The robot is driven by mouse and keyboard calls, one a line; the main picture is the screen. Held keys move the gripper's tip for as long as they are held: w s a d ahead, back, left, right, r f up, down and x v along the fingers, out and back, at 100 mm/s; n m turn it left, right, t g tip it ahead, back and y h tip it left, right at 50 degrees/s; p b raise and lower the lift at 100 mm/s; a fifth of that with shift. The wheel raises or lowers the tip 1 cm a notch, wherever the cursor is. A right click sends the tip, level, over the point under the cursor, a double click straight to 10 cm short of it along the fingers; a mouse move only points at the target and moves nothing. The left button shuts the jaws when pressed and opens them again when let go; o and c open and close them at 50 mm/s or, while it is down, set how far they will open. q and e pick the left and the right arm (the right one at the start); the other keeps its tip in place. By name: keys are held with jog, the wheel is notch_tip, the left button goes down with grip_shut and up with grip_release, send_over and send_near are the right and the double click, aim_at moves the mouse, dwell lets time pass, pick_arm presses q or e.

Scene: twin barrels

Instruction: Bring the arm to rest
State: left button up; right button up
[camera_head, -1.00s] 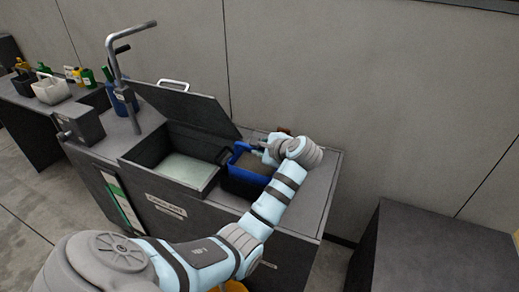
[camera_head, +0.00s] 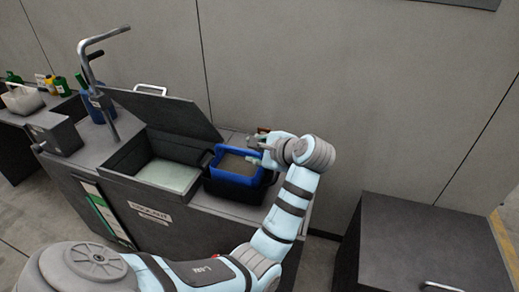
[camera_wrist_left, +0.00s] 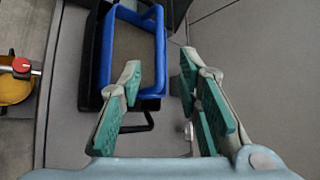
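My left gripper (camera_head: 260,151) is at the far right edge of a blue-rimmed bin (camera_head: 236,178) on the dark workbench. The blue bin (camera_wrist_left: 160,52) lies beyond the fingertips there, toward the top left, with a dark handle loop near the left finger. In the head view the bin sits in a black holder and has a grey-brown inside. My right gripper is in neither view.
A basin with a raised lid (camera_head: 163,112) stands left of the bin. A bent grey pipe (camera_head: 98,75) rises further left. A wall (camera_head: 330,70) is close behind. A dark cabinet (camera_head: 425,240) stands at the right, with a floor gap before it. Several bottles stand at the far left.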

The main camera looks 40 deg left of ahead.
pick_arm(q)
jog(key=v, duration=0.2)
jog(key=shift+s+d+r, duration=0.1)
jog(key=shift+d+r, duration=0.1)
jog(key=shift+d, duration=0.05)
